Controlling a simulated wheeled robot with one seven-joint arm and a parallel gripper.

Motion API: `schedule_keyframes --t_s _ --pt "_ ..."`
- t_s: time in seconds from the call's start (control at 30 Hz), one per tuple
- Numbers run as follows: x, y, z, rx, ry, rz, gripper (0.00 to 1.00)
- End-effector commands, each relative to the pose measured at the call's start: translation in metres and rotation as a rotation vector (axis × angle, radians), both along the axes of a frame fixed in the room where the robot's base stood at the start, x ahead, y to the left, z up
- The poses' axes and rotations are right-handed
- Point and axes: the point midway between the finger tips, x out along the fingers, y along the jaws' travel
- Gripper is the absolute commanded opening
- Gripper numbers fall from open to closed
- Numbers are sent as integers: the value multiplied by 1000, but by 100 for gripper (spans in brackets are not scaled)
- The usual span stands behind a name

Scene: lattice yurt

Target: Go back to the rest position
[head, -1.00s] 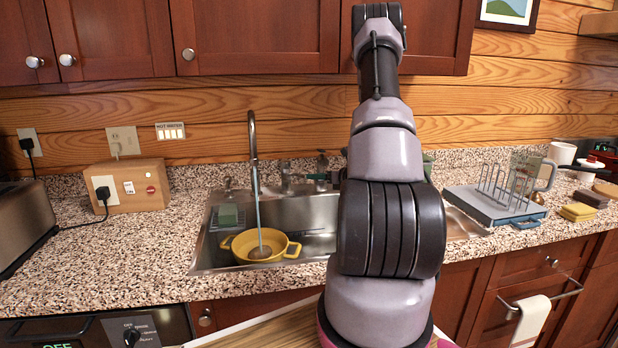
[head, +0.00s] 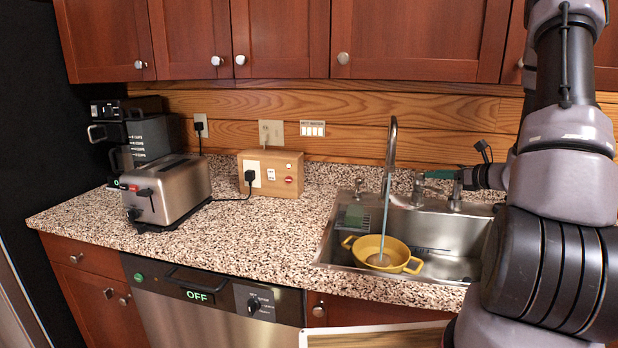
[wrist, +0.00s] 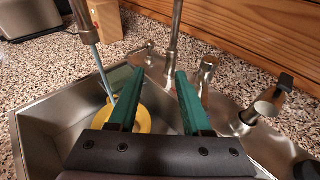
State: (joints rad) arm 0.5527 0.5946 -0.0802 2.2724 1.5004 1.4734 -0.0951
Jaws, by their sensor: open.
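My gripper (head: 430,174) is at the back of the sink, close to the tap fittings. In the wrist view its two green fingers (wrist: 158,74) are apart with nothing between them. The tap (head: 390,150) has a tall curved spout, with a handle fitting (wrist: 206,75) to its right in the wrist view. A pale stream runs from the spout into a yellow two-handled pot (head: 400,246) in the sink (head: 450,268). The fingers partly hide the pot in the wrist view. My arm covers the right of the head view.
A wooden socket box (head: 285,163), a toaster (head: 175,190) and a coffee maker (head: 148,135) stand on the left counter. Upper cabinets (head: 420,40) hang above. The counter before the socket box is clear.

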Motion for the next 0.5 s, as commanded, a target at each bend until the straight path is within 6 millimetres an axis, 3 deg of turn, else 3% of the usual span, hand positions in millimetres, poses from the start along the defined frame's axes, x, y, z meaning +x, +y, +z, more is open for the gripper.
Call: schedule_keyframes --t_s 0.03,0.2,0.3,0.5 --pt "-5 28 27 -61 -27 100 49" --pt "-46 111 87 -299 -96 434 49" --pt "-79 148 112 -462 -140 612 49" --pt "-151 193 147 -825 -246 922 49"
